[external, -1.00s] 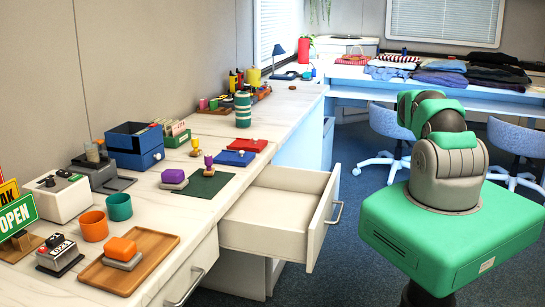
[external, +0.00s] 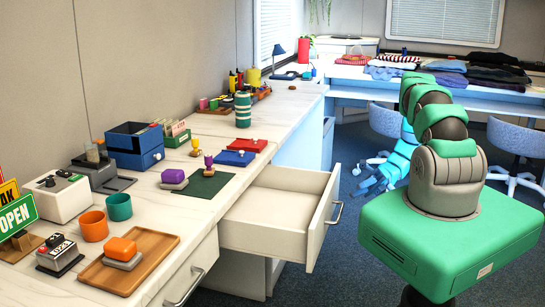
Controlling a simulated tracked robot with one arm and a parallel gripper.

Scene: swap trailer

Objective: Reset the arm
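My arm stands on its green base at the right, with its upper links raised. My blue gripper (external: 363,180) hangs low in front of the base, pointing left and down towards the open drawer. It is clear of the drawer and the counter, above the blue floor. I see nothing held in it, but its fingers are too small to tell if they are open or shut.
A white drawer (external: 265,237) is pulled out from the counter, left of my gripper, and looks empty. The counter holds a wooden tray (external: 152,240), orange and green cups, colored mats and a blue box (external: 125,158). Blue chairs (external: 520,140) stand behind my arm.

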